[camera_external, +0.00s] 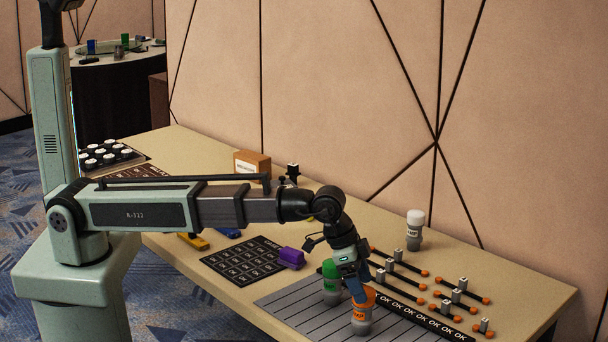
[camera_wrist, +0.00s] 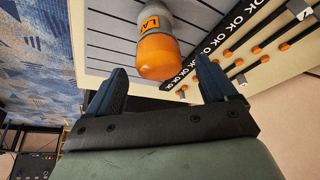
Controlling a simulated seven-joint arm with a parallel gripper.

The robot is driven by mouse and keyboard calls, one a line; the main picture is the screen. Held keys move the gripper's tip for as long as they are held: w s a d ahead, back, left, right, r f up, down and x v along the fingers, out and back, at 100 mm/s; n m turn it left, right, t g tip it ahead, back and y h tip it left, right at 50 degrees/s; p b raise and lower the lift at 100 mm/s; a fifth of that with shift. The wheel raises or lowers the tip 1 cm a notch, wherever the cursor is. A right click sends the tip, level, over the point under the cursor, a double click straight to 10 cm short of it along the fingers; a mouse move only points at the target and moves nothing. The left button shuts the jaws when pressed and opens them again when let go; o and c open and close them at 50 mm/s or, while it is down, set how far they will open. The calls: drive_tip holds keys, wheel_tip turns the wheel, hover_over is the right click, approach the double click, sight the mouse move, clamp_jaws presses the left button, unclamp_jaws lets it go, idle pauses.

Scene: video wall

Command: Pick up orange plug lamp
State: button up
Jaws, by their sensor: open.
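The orange plug lamp (camera_external: 362,312) stands upright on the grey lined mat (camera_external: 300,309) near the table's front right. It has an orange cap with a label and a grey base. In the wrist view the orange plug lamp (camera_wrist: 158,52) lies ahead of the fingers, roughly centred between them. My gripper (camera_external: 357,284) is at the top of the lamp in the external view, pointing down. In the wrist view my gripper (camera_wrist: 163,75) has its two dark blue fingers apart, with nothing held. Whether a finger touches the lamp cannot be told.
A green lamp (camera_external: 331,276) stands close behind and left of the orange one. A white-topped lamp (camera_external: 415,229) stands at the back. Orange-ended rods (camera_external: 457,297) and an OK strip (camera_external: 412,308) lie right. A purple block (camera_external: 291,258) lies left by a dark grid mat (camera_external: 243,261).

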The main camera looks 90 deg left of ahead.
sight(363, 312)
drive_tip(key=shift+x, duration=2.45)
drive_tip(key=shift+c, duration=0.3)
drive_tip(key=c, duration=1)
